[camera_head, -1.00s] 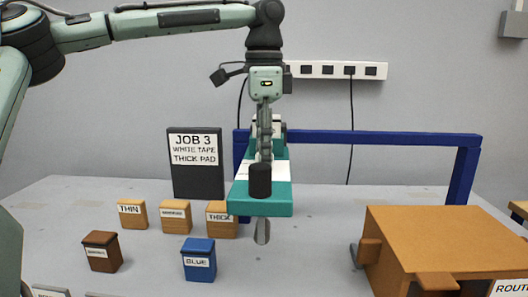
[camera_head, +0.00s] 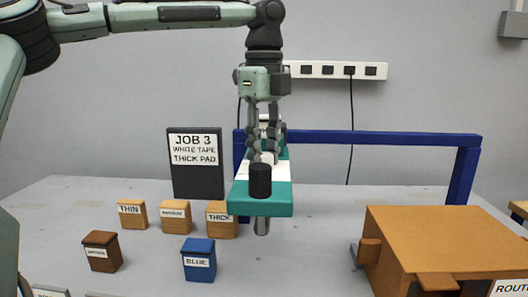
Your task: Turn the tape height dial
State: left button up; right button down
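The teal carriage (camera_head: 262,205) with a white top strip hangs on the blue gantry. A black cylinder (camera_head: 260,181) stands at its front end, and a grey rod (camera_head: 261,226) sticks out below. My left gripper (camera_head: 267,155) points straight down over the carriage, just behind the black cylinder. Its two fingers show side by side, apart, with a small light-coloured part between the tips. I cannot make out a dial marking, nor whether the fingertips press on that part. The black cylinder hides part of the area in front of the fingertips. My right gripper is not in view.
The blue gantry (camera_head: 385,137) spans the table behind the carriage. A dark JOB 3 sign (camera_head: 196,181), small wooden blocks (camera_head: 131,213), a brown block (camera_head: 102,251) and a blue block (camera_head: 198,262) stand left. An orange-brown box (camera_head: 445,235) fills the front right.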

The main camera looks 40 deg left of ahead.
aim_at(264, 154)
pick_arm(q)
jog(key=shift+m, duration=0.5)
jog(key=o, duration=1.2)
jog(key=shift+c, duration=0.2)
notch_tip(264, 154, up, 12)
